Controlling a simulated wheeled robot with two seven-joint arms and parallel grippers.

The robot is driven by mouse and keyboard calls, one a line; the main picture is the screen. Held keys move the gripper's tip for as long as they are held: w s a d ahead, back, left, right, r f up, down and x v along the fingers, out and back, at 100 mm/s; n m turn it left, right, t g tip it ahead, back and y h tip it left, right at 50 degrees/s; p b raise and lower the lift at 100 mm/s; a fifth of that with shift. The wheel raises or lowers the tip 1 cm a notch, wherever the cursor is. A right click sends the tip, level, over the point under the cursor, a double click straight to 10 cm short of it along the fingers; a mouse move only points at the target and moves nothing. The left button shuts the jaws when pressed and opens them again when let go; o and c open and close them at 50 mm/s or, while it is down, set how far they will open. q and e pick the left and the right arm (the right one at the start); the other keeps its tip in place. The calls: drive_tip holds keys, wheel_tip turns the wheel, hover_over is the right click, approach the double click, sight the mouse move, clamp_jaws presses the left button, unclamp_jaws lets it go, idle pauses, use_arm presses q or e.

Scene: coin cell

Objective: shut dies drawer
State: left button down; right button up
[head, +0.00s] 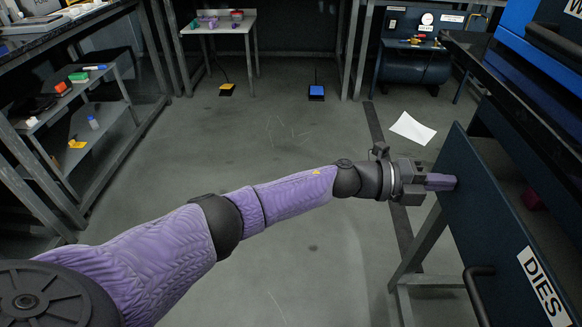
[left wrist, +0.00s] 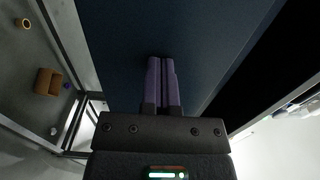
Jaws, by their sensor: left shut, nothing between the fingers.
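The dies drawer (head: 480,215) is a dark blue drawer at the right of the head view, with a white "DIES" label (head: 544,284) and a black bar handle (head: 478,296). It stands open, with a gap behind its front panel. My left gripper (head: 453,182) is shut and empty, its purple fingers pointing at the upper far part of the drawer front. The fingertips are at or very near the panel; I cannot tell if they touch. In the left wrist view the closed fingers (left wrist: 160,62) lie against a dark blue surface (left wrist: 120,30). My right gripper is not in view.
A magenta item (head: 531,200) shows behind the drawer front. A metal stand leg (head: 417,240) is below the drawer. A white sheet (head: 412,128) lies on the floor. A shelf unit (head: 100,85) stands at the left. The middle floor is clear.

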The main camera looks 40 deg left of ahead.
sight(462, 180)
use_arm(q)
drive_tip(key=x, duration=0.3)
drive_tip(key=shift+f+b, duration=0.1)
drive_tip(key=shift+b, duration=0.3)
drive_tip(key=shift+w+d+r, duration=0.1)
drive_tip(key=shift+d+r, duration=0.05)
drive_tip(key=shift+r, duration=0.1)
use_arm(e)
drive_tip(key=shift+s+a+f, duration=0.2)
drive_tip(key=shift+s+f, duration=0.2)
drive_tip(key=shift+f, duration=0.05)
use_arm(q)
drive_tip(key=shift+r, duration=0.2)
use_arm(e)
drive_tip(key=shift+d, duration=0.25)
